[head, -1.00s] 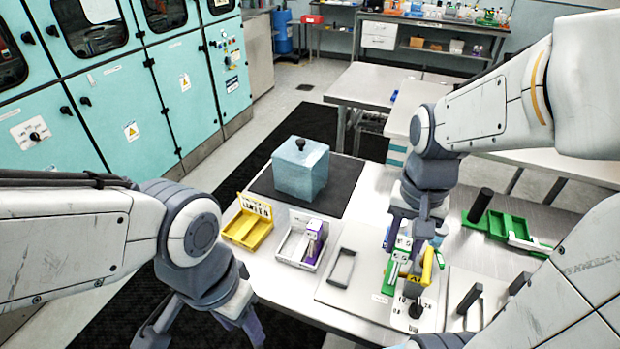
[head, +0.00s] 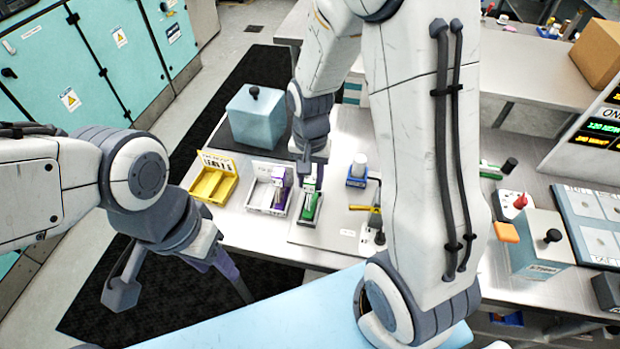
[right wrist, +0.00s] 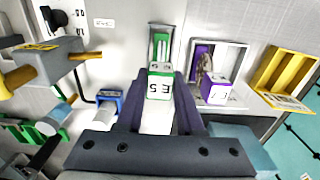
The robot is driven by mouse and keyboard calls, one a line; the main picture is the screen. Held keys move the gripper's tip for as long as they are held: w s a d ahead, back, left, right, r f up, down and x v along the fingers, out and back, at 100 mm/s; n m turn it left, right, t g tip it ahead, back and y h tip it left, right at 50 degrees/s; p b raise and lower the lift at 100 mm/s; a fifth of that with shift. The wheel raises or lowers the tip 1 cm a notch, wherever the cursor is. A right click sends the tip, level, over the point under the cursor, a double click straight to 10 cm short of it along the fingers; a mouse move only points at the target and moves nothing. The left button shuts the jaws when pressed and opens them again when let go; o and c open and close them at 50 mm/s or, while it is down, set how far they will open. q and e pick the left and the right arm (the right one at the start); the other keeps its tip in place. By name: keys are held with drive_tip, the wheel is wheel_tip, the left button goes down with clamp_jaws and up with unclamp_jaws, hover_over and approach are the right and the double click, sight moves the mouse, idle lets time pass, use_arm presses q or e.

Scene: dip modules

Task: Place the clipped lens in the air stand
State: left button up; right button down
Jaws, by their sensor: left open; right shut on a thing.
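My right gripper (head: 308,183) is shut on a green and white clipped piece (head: 311,206), which I take for the clipped lens. In the right wrist view the gripper (right wrist: 160,88) has its dark fingers on both sides of the piece (right wrist: 160,82), whose label shows upside down. Just beyond it is a grey upright frame (right wrist: 151,32) on a pale plate, with green showing inside it. No label naming the air stand is readable; whether the piece touches the frame I cannot tell. My left gripper (head: 185,288) is open and empty, left of the table.
A white tray (head: 254,195) with a purple-clipped piece (head: 279,190) and a yellow tray (head: 207,190) stand to the left. A yellow-armed fixture (head: 373,214) and a blue block with a white cylinder (head: 357,172) are to the right. A blue box (head: 257,120) stands behind.

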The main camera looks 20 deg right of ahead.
drive_tip(key=shift+f, duration=0.65)
drive_tip(key=shift+f, duration=0.25)
drive_tip(key=c, duration=0.5)
unclamp_jaws()
drive_tip(key=shift+r, duration=0.1)
drive_tip(key=shift+c, duration=0.2)
drive_tip(key=shift+r, duration=0.1)
